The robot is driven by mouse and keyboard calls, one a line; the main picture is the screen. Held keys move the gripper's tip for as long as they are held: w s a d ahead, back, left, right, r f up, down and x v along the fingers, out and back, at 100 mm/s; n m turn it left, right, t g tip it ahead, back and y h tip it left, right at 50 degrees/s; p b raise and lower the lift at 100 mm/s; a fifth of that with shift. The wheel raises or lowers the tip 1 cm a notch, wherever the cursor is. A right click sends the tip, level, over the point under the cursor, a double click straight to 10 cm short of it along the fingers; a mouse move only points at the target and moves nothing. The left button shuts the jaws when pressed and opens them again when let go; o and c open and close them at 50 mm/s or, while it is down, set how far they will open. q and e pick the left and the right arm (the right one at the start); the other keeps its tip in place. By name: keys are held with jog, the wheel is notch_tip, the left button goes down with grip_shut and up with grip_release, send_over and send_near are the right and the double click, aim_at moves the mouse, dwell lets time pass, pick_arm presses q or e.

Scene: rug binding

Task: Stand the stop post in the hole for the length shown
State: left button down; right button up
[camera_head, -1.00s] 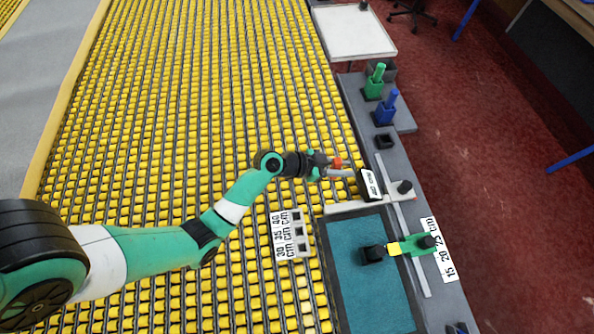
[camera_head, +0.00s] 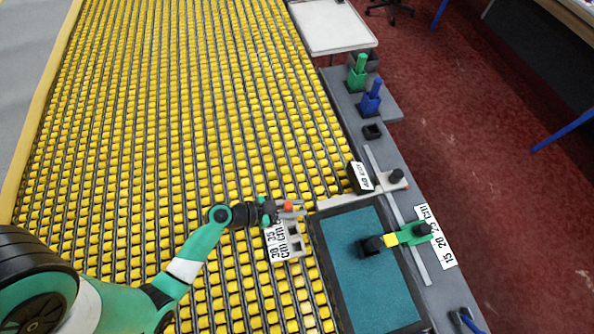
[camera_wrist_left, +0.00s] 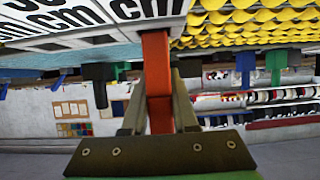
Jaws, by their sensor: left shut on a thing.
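My left gripper (camera_head: 275,209) is shut on the red stop post (camera_head: 291,206), which it holds near the far end of the hole block. In the left wrist view the red post (camera_wrist_left: 157,80) stands between the two fingers, its far end close to the labelled block; I cannot tell whether it touches. The hole block (camera_head: 284,243) has square holes and a label strip reading 30, 35 and 40 cm, the 40 partly hidden by my gripper. A black sign (camera_head: 361,177) with a white face stands beyond the rug; its text is too small to read. My right gripper is out of view.
A teal rug (camera_head: 352,249) lies right of the block. Green (camera_head: 357,72) and blue (camera_head: 370,97) posts stand in holders near an empty black holder (camera_head: 373,131).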

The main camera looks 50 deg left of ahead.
pick_arm(q)
jog(key=shift+f, duration=1.35)
jog(key=shift+f+b, duration=0.2)
jog(key=shift+b, duration=0.25)
jog(key=c, duration=0.7)
grip_release()
jog(key=shift+r, duration=0.1)
